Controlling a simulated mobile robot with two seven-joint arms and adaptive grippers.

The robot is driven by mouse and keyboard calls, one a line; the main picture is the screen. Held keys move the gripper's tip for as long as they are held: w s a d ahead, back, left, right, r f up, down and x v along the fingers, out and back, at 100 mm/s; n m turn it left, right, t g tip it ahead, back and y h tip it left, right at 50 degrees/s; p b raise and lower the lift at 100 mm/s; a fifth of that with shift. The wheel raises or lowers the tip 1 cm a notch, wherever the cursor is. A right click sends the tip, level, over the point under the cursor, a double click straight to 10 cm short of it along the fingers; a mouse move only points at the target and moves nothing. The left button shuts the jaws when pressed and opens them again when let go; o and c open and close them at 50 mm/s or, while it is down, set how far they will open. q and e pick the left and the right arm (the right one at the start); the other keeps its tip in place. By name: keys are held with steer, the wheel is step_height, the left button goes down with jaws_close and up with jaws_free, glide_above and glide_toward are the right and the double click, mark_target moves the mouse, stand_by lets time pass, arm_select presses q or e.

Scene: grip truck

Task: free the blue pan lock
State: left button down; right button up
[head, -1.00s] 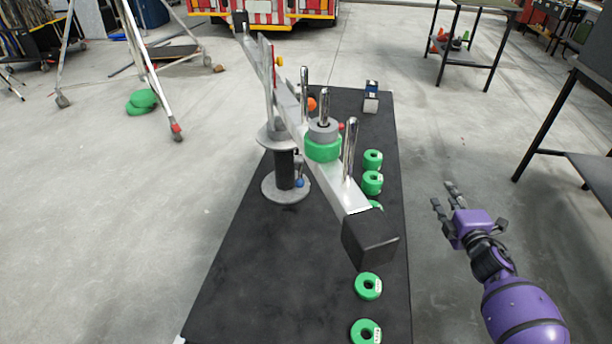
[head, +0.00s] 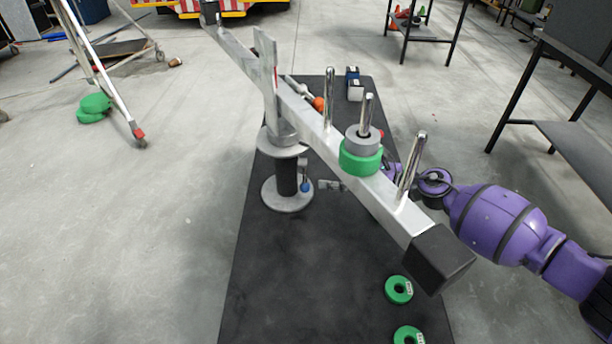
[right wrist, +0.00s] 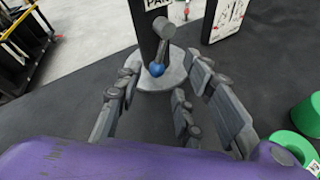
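The blue pan lock is a small blue ball knob (head: 305,187) beside the dark post of the metal stand, just above its round grey base (head: 287,200). In the right wrist view the blue knob (right wrist: 156,69) sits at the end of a grey lever, in front of the post. My right gripper (head: 330,185) reaches under the silver beam from the right, its fingertips just right of the knob; the beam hides most of the hand. In the right wrist view its fingers (right wrist: 162,82) are spread open, with the knob ahead between them and nothing held. My left gripper is not in view.
The silver beam (head: 313,133) with upright pins, a green-and-grey weight stack (head: 361,157) and a black end block (head: 439,260) hangs over my right arm. Green discs (head: 399,289) lie on the black mat (head: 290,285). An orange knob (head: 318,103) is higher up.

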mark_target(306, 179)
steer(key=x, duration=0.7)
steer(key=shift+a, duration=0.1)
jaws_close()
